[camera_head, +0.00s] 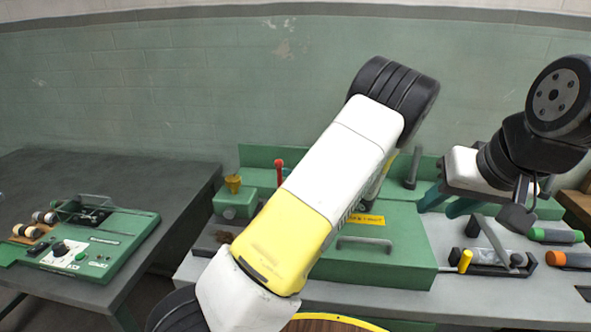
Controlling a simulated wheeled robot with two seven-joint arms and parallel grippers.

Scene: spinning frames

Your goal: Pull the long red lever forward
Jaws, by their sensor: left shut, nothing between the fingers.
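A thin upright lever with a red top (279,170) stands behind the green bench-top machine, just left of my left arm; its lower part is hidden. My left arm, white and yellow, crosses the middle of the view and covers much of the bench; its gripper is hidden behind it. My right gripper (448,204) hangs over the right part of the bench, its two teal fingers apart and nothing seen between them. It is well to the right of the red-topped lever.
A green box with a grey handle (366,242) and a yellow label is at the front. A tool holder (490,260) and green (555,235) and orange (568,260) cylinders lie at right. A grey table with a green control panel (95,240) stands at left.

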